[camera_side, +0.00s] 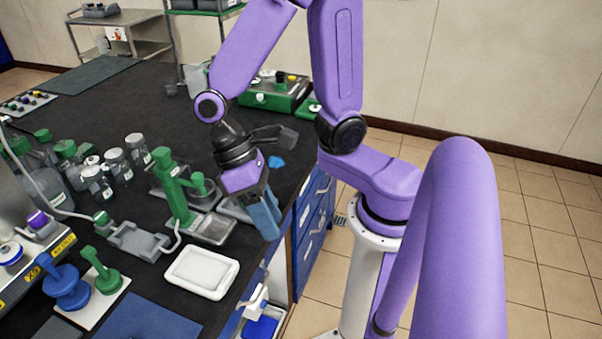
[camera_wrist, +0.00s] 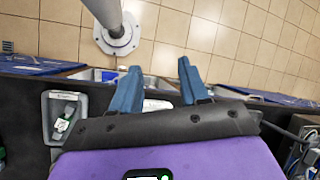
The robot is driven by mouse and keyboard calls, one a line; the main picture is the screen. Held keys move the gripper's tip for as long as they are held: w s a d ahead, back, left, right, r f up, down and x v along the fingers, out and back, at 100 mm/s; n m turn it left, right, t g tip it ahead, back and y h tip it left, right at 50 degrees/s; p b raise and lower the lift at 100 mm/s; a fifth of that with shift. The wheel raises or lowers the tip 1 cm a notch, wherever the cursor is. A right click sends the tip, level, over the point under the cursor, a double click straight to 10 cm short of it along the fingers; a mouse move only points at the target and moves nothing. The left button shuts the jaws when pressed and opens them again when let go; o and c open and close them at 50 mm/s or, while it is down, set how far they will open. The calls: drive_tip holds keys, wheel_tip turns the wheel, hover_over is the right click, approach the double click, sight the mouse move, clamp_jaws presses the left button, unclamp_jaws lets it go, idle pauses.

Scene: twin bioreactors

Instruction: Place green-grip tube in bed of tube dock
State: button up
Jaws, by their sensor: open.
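A green grip (camera_side: 101,217) sits at the end of a thin pale tube (camera_side: 62,208) on the left of the black bench in the side view. It is beside a grey dock (camera_side: 138,240) with a recessed bed, which I take to be the tube dock; the grip appears just outside the bed, at its upper left. My gripper (camera_side: 266,218) is at the bench's right edge, pointing down, well to the right of the dock. In the wrist view its blue fingers (camera_wrist: 157,90) are apart with nothing between them. The grip and dock are not recognisable there.
A green stand (camera_side: 174,190) rises between my gripper and the dock. A white tray (camera_side: 201,272) lies in front. Capped bottles (camera_side: 97,182) stand behind the dock.

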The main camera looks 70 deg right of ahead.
drive_tip(key=s+d+r+n+t+h, duration=0.1)
drive_tip(key=s+d+r+n+t, duration=0.1)
drive_tip(key=d+n+t, duration=0.2)
drive_tip(key=d+n, duration=0.2)
drive_tip(key=d, duration=0.2)
drive_tip(key=shift+s+r+n+t, duration=0.15)
drive_tip(key=shift+n+t, duration=0.15)
drive_tip(key=shift+o, duration=0.5)
drive_tip(key=shift+s+d+r+n+t, duration=0.15)
drive_tip(key=shift+d+r+n+t, duration=0.2)
drive_tip(key=shift+n+t, duration=0.2)
